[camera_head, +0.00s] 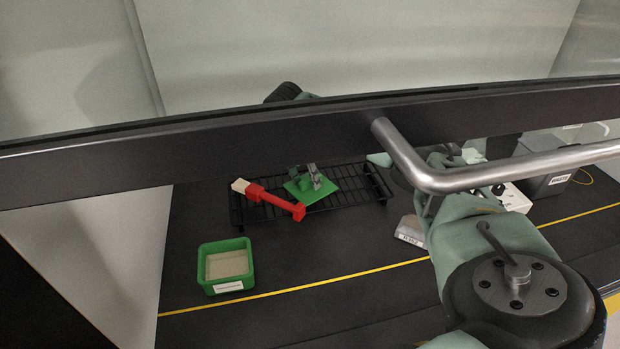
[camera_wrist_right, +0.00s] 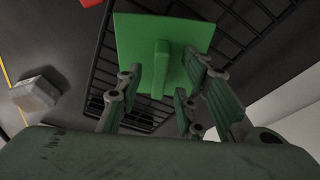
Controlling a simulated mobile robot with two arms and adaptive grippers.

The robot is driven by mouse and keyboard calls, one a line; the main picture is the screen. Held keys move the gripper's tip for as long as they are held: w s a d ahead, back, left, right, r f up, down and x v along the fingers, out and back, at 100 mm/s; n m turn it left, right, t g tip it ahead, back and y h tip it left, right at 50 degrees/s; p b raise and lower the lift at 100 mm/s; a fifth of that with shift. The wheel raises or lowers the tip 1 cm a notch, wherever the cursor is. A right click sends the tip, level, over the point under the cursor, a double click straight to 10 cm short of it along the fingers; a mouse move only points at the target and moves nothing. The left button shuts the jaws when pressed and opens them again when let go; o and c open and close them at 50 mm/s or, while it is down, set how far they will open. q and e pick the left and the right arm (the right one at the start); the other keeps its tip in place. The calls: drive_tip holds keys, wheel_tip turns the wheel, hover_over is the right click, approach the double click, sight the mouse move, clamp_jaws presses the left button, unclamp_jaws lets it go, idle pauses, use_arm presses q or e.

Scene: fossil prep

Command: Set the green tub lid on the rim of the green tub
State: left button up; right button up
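The green tub (camera_head: 204,274) stands open on the dark bench at the left, with pale material inside and a white label in front. The green tub lid (camera_head: 296,192) lies on a black wire rack; in the right wrist view the lid (camera_wrist_right: 135,38) shows its raised bar handle (camera_wrist_right: 160,68). My right gripper (camera_head: 313,176) is over the lid. In the wrist view its fingers (camera_wrist_right: 162,78) are spread on either side of the handle, with gaps visible. My left gripper is not in view.
A red brush (camera_head: 280,201) lies across the black wire rack (camera_head: 352,196), beside the lid. A dark sash bar (camera_head: 250,145) and metal handle (camera_head: 480,177) cross the head view. A grey labelled block (camera_head: 409,231) and grey bin (camera_head: 545,181) stand right. Bench between tub and block is clear.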

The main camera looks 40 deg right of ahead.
drive_tip(key=shift+s, duration=0.1)
clamp_jaws()
drive_tip(key=shift+r, duration=0.1)
idle(0.5)
